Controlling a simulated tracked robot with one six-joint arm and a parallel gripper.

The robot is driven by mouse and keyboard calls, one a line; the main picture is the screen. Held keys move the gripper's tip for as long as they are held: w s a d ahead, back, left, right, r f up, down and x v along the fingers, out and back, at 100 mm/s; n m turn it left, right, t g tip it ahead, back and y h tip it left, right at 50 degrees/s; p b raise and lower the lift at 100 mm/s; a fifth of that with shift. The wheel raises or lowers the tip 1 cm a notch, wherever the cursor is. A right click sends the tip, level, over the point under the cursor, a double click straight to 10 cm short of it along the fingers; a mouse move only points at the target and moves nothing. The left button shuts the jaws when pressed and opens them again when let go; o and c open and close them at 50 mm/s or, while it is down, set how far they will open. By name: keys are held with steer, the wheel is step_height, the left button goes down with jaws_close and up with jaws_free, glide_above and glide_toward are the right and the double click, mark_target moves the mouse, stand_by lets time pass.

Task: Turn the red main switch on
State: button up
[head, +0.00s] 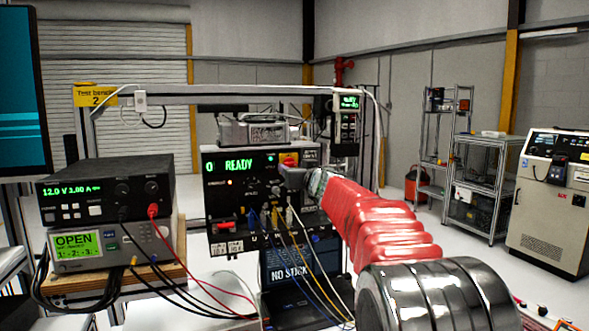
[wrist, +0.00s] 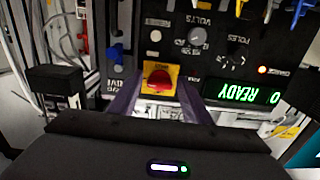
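The red main switch (wrist: 158,81) is a red knob on a yellow square plate, at the centre of the wrist view, which shows the panel upside down. In the head view the switch (head: 288,159) sits near the upper right of the black front panel (head: 221,193). My gripper (wrist: 157,94) is open, with one purple finger on each side of the knob. I cannot tell whether the fingers touch it. In the head view my gripper (head: 294,178) is just below the switch, partly hidden by my red-sleeved arm. The panel display (wrist: 245,95) reads "0 READY" in green.
Blue, yellow and white cables hang from the lower panel over a screen (head: 300,267) reading "NO STICK". A power supply (head: 105,195) and a meter reading "OPEN" (head: 75,243) stand at left. A handheld meter (head: 346,125) hangs right of the panel.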

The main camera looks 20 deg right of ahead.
steer(key=shift+o, duration=0.9)
steer(key=shift+s+r, duration=0.1)
steer(key=shift+r, duration=0.1)
steer(key=shift+s+r, duration=0.1)
steer(key=shift+s, duration=0.8)
steer(key=s, duration=1.2)
steer(key=shift+f, duration=0.2)
